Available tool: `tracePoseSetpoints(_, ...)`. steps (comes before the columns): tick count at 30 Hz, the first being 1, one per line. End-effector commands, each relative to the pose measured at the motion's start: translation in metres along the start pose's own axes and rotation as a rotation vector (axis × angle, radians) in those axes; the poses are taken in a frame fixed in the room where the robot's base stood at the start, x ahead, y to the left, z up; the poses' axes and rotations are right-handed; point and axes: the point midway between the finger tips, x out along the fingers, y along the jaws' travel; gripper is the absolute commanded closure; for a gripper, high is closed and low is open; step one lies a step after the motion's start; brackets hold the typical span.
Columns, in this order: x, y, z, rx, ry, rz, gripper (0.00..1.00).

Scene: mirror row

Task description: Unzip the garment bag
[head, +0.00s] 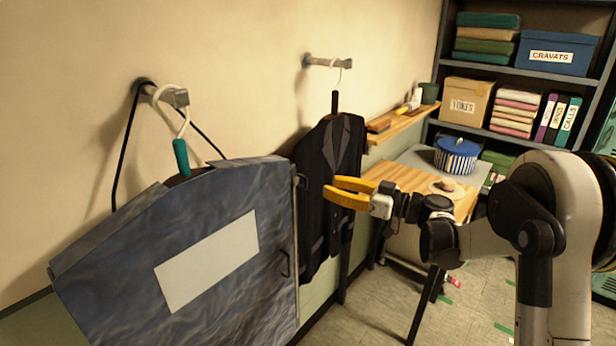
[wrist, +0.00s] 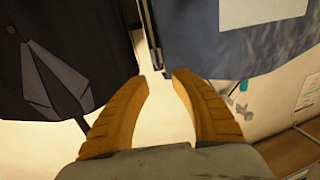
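The garment bag (head: 180,245) is blue-grey with a blank pale label and hangs at the left from a wall hook. In the wrist view the bag (wrist: 205,48) fills the upper right. A narrow metallic strip, apparently the zip (wrist: 152,35), runs along its edge. In the head view that edge (head: 296,245) is on the bag's right, with a small dark piece near its top (head: 299,181). I cannot tell whether this is the zip's pull. My gripper (head: 330,187), with yellow fingers, is open and empty, right of that edge. In the wrist view the fingertips (wrist: 158,77) are apart below the strip.
A dark suit jacket (head: 325,190) hangs on a second hook, close behind my gripper. A wooden-topped table (head: 400,178) and a wall shelf (head: 403,123) stand beyond it. A bookcase (head: 520,82) with boxes and folded cloth is at the back right. Floor shows below.

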Motion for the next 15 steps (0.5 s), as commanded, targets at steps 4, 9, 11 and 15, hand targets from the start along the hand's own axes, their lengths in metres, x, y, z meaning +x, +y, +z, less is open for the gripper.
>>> tracePoseSetpoints(4, 0.033, -0.001, 0.002, 0.001, -0.001, -0.004, 0.7)
tracePoseSetpoints(9, 0.062, -0.001, 0.002, 0.001, -0.001, -0.002, 0.7)
tracePoseSetpoints(11, 0.069, 0.0, 0.001, 0.001, -0.001, -0.002, 0.7)
tracePoseSetpoints(15, 0.079, 0.0, 0.001, 0.001, -0.001, 0.0, 0.7)
